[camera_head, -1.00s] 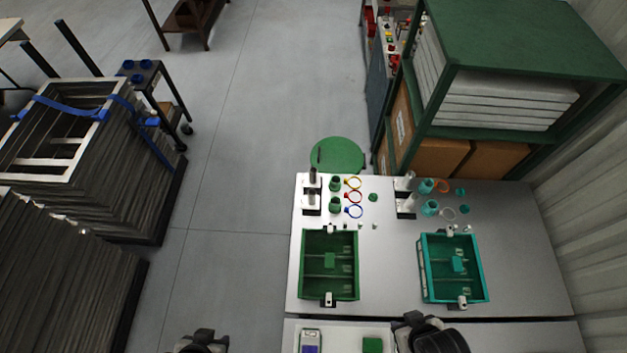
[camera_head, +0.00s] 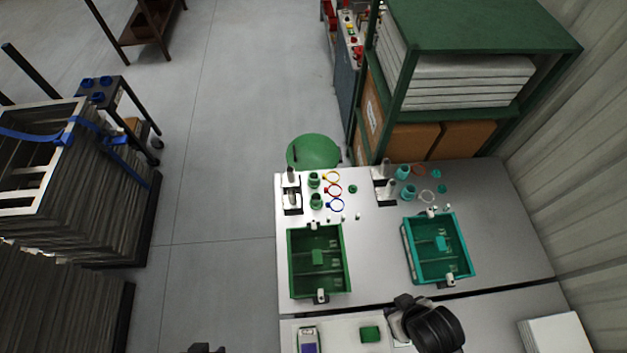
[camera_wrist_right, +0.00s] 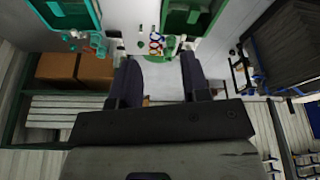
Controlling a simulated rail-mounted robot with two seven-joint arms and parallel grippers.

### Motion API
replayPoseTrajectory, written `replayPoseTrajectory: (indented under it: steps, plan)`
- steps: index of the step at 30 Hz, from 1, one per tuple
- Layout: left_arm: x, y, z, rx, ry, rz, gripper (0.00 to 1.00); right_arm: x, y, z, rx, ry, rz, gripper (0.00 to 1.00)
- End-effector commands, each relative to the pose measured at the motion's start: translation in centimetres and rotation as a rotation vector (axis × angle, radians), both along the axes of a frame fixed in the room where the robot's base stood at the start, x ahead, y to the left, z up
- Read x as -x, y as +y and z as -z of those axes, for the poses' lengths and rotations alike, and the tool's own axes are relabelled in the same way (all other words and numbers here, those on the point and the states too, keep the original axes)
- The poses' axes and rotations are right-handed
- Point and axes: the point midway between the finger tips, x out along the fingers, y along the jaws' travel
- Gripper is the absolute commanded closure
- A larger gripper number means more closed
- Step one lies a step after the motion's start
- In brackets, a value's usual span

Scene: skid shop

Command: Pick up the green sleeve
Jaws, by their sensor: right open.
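Two small green sleeves stand at the back left of the table in the head view, one (camera_head: 313,181) behind the other (camera_head: 316,200). They are beside a black-based stand with white posts (camera_head: 292,197). Two teal sleeves (camera_head: 403,172) (camera_head: 408,191) stand further right. My right gripper (camera_head: 404,303) is over the front of the table, well short of the sleeves. The right wrist view shows its two fingers (camera_wrist_right: 160,82) apart with nothing between them. Only a dark tip of my left gripper (camera_head: 205,348) shows at the bottom edge; its jaws are hidden.
A green tray (camera_head: 291,270) and a teal tray (camera_head: 410,262) lie between my right gripper and the sleeves. Coloured rings (camera_head: 333,190) lie right of the green sleeves. A green shelf rack (camera_head: 480,25) stands behind the table. Open floor (camera_head: 220,180) is to the left.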

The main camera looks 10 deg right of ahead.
Motion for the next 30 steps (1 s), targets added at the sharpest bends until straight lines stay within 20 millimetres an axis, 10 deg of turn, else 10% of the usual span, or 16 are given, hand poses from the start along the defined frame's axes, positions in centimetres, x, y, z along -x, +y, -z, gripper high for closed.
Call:
replayPoseTrajectory:
  steps: [24,30]
  plan:
    - [0.0,0.0,0.1,0.0,0.0,0.0,0.57,-0.1,0.0,0.0,-0.001,-0.003,0.001,0.37]
    - [0.0,0.0,3.2,0.0,-0.002,0.0,0.57,-2.8,-0.1,1.9,0.004,-0.07,-0.002,0.37]
